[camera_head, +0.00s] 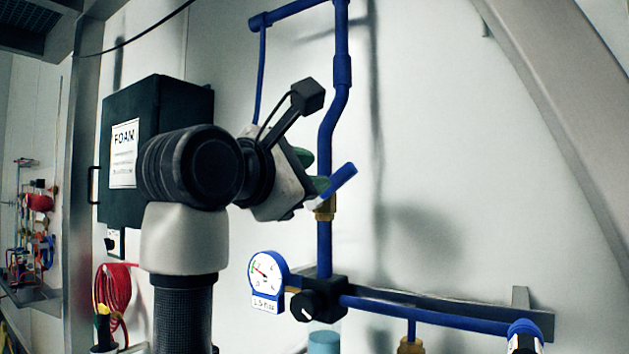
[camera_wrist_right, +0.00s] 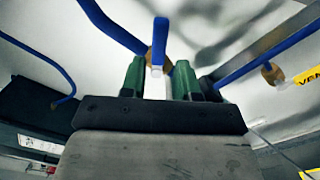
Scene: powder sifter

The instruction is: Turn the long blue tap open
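The long blue tap handle (camera_head: 341,181) slants up to the right from a brass valve (camera_head: 325,208) on the vertical blue pipe. My right gripper (camera_head: 312,172), with green fingers, is beside the handle at the pipe. In the right wrist view, the green fingers (camera_wrist_right: 159,79) stand apart with a gap between them. The blue handle (camera_wrist_right: 159,40) shows in line with this gap, its pale end near the fingertips. I cannot tell whether a finger touches it. My left gripper is not in view.
A pressure gauge (camera_head: 266,277) and a black knob (camera_head: 308,305) sit below the valve. A black FOAM box (camera_head: 160,120) hangs on the wall behind my arm. A horizontal blue pipe (camera_head: 425,315) runs right. The wall right of the handle is clear.

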